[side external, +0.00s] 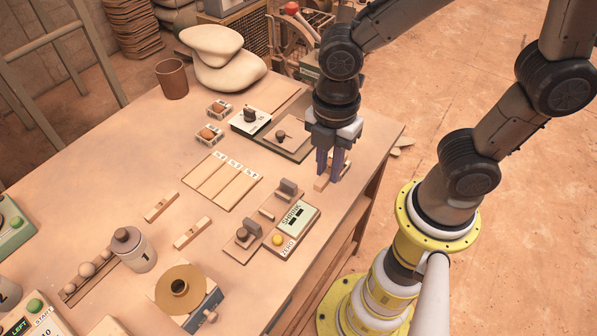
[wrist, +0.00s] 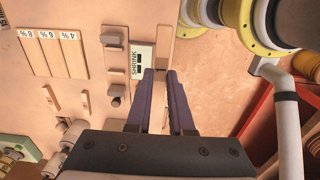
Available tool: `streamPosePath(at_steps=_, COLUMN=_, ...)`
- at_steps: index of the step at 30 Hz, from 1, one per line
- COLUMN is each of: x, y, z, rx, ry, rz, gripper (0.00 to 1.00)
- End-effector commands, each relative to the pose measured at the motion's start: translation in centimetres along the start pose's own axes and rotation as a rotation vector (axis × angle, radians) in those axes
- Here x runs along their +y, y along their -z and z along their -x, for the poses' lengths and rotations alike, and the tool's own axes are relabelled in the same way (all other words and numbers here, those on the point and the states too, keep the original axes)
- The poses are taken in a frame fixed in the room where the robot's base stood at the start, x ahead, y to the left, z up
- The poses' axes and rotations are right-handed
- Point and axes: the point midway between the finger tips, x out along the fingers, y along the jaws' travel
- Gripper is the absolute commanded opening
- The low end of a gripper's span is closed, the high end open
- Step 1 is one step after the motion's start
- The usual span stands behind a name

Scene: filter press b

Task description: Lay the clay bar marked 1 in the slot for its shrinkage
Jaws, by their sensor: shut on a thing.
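My gripper (side external: 328,178) is over the right part of the table, fingers pointing down, shut on a pale clay bar (side external: 321,184) at or just above the table top. In the wrist view the bar (wrist: 157,118) shows between the two purple fingers (wrist: 160,74). Its mark cannot be read. The slot board (side external: 222,181) lies left of my gripper, with several long pale slots side by side and small percent labels at their far ends. The wrist view shows labels such as 8, 6 and 4 on the board (wrist: 52,52). No bar lies in the visible slots.
The shrink gauge (side external: 297,216) with a yellow zero button stands between board and front edge; its reading is illegible. Two bars (side external: 161,206) (side external: 192,232) lie left. A lidded jar (side external: 134,250), scale (side external: 250,121) and brown cup (side external: 172,79) stand about. The table's right edge is close to my gripper.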

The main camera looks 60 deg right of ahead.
Motion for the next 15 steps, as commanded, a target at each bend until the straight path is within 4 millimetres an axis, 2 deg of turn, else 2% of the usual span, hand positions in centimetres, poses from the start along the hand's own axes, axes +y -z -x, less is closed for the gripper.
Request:
streamPosePath(at_steps=4, x=-1.5, y=-0.8, z=0.8, rx=0.001, ry=-0.001, rz=0.0, gripper=0.0)
streamPosePath(at_steps=8, x=-1.7, y=-0.9, z=1.2, rx=0.0, ry=-0.001, rz=0.011, gripper=0.0)
streamPosePath(at_steps=11, x=-0.6, y=-0.3, z=2.0, rx=0.0, ry=-0.001, rz=0.021, gripper=0.0)
streamPosePath(at_steps=15, x=3.2, y=1.5, z=3.0, rx=-0.001, ry=0.002, rz=0.035, gripper=0.0)
